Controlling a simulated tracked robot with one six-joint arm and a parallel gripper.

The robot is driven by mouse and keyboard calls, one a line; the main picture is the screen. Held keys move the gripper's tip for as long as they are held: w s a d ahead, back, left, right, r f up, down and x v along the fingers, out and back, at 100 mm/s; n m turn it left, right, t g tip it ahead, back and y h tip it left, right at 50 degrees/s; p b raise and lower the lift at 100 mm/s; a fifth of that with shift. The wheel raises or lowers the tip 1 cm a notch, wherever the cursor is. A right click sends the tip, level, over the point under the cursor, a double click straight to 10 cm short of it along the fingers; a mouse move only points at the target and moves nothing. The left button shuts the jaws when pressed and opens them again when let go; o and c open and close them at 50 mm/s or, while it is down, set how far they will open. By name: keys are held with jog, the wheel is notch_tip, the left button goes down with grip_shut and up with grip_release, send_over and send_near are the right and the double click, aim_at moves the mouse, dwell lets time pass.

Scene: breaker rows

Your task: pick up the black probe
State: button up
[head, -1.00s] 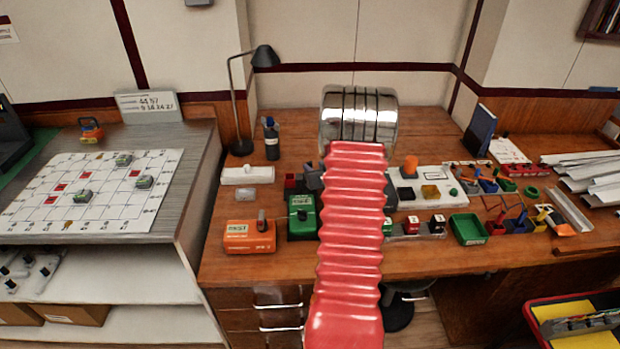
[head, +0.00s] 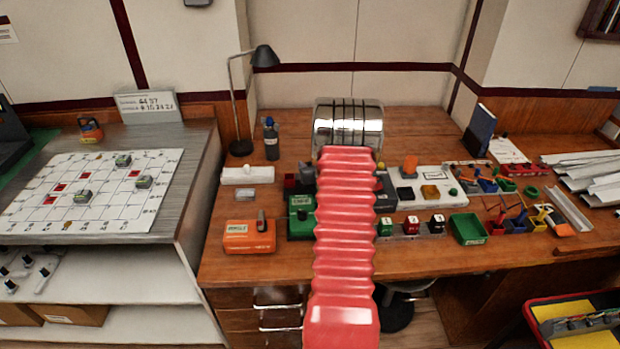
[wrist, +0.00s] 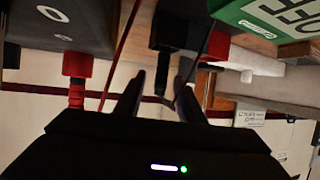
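In the wrist view, which looks inverted, a thin black probe (wrist: 161,82) extends from a black block (wrist: 180,26). My gripper (wrist: 163,70) has its two dark fingers apart, one on each side of the probe. I see gaps there, but cannot be sure whether either finger touches it. In the head view my red-sleeved arm hides the gripper and the black probe.
A dark grey device (wrist: 60,25) with a red plug (wrist: 77,68) is left of the fingers. A green box (wrist: 265,18) marked OFF is at upper right. In the head view, an orange box (head: 249,237) and a green tray (head: 468,229) flank my arm.

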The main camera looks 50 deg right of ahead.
jog(key=shift+c, duration=0.4)
grip_shut()
